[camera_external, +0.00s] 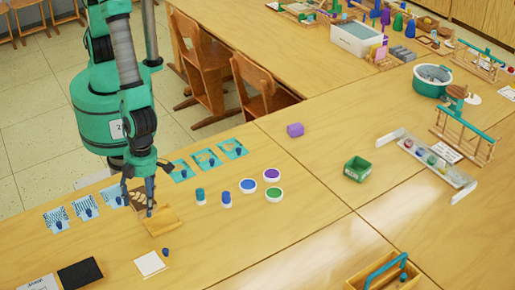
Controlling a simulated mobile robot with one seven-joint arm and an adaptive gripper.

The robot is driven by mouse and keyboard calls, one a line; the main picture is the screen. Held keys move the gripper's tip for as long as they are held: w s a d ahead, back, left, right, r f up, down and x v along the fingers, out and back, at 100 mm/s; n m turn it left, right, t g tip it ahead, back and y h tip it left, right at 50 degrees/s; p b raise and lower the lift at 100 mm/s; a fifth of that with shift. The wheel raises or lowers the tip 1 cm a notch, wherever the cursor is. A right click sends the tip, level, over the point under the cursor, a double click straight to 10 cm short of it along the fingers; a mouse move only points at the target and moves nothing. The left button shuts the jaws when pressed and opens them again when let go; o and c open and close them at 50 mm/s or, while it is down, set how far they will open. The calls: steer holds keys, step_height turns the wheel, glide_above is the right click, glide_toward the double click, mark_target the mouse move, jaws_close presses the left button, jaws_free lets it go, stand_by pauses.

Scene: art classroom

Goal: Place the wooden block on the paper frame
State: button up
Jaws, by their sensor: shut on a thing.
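My gripper (149,208) points down over the near table at the left. It is shut on a tan wooden block (164,222), which shows just below and to the right of the fingertips. The fingers hide part of the block, and I cannot tell whether it touches the table. A brown patterned card (139,194) lies partly hidden behind the gripper. A white paper square with a tan edge (150,263), possibly the paper frame, lies flat in front of the block and apart from it.
Blue striped cards (57,219) lie left of my gripper and teal cards (206,158) to its right, with small dark blue pieces. Several paint jars (226,199) stand right of the block. A small blue piece (166,252) is beside the white square. A black pad (80,273) lies front left.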

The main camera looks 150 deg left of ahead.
steer(key=shift+s+d, duration=0.5)
steer(key=shift+s, duration=0.1)
steer(key=shift+w, duration=0.1)
steer(key=b, duration=0.2)
glide_above(155, 262)
steer(key=shift+w+f, duration=0.15)
steer(key=shift+f, duration=0.6)
steer(key=shift+f, duration=0.1)
steer(key=shift+f+b, duration=0.4)
steer(key=shift+f, duration=1.3)
steer(key=shift+f+b, duration=0.45)
steer(key=shift+f, duration=0.15)
